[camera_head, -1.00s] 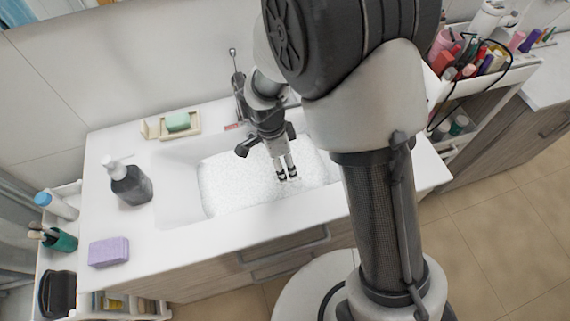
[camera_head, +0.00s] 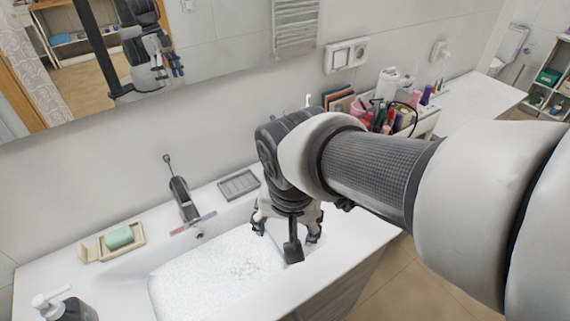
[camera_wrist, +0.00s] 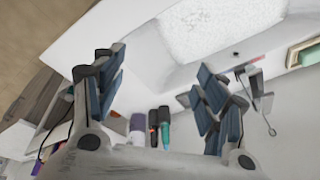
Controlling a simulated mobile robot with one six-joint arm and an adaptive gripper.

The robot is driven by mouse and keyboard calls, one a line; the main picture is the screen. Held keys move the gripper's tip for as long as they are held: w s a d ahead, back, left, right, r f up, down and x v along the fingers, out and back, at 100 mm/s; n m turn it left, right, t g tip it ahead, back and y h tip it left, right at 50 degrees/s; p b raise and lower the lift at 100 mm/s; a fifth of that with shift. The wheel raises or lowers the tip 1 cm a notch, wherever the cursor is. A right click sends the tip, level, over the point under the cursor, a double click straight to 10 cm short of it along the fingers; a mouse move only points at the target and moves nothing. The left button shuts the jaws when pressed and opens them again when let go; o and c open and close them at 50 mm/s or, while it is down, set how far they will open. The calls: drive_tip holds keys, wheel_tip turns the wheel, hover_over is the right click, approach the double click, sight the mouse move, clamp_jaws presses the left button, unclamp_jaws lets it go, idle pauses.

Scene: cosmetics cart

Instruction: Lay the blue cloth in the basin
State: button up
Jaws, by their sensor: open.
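The basin (camera_head: 130,264) is white, set in the counter and filled with white foam (camera_head: 215,275); its foam also shows at the top of the wrist view (camera_wrist: 215,28). I see no blue cloth in either current view. My gripper (camera_head: 287,230) is over the right end of the basin and its rim in the head view, with its fingers spread apart. In the wrist view the dark blue finger pads of my gripper (camera_wrist: 157,82) stand wide apart with nothing between them. My arm and wrist hide part of the counter's right end.
A faucet (camera_head: 183,200) rises behind the basin, with a grey ribbed tray (camera_head: 239,185) to its right. A green soap (camera_head: 119,237) sits in a dish at left, near a dark pump bottle (camera_head: 68,309). A cart of cosmetics (camera_head: 390,115) stands beyond my arm.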

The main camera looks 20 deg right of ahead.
drive_tip(key=s+d+r+n+t, duration=0.1)
drive_tip(key=s+d+r+n, duration=0.2)
drive_tip(key=s, duration=0.6)
drive_tip(key=shift+r+n+t, duration=0.3)
drive_tip(key=shift+n, duration=1.1)
drive_tip(key=shift+w, duration=0.1)
